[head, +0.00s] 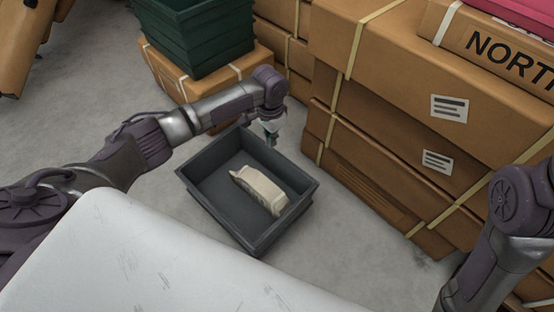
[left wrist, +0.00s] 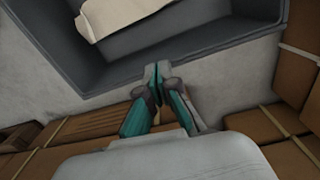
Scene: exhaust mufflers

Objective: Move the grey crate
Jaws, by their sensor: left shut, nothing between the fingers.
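The grey crate (head: 286,231) is an open dark-grey box on the concrete floor, in the middle of the head view. A pale beige packet (head: 260,190) lies inside it. My left gripper (head: 270,139) points down at the crate's far rim; its fingers are shut and empty. In the left wrist view the shut fingertips (left wrist: 157,72) are at the edge of the crate wall (left wrist: 190,45); whether they touch it I cannot tell. The packet (left wrist: 115,14) shows partly at the top there. My right arm enters at the lower right of the head view, but its gripper is out of frame.
Stacked brown cartons (head: 385,135) with straps stand close to the crate's right. Green crates (head: 200,40) sit on a carton (head: 165,80) behind it. A pale grey-white surface (head: 150,255) fills the foreground. Bare floor (head: 95,90) is free at the left.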

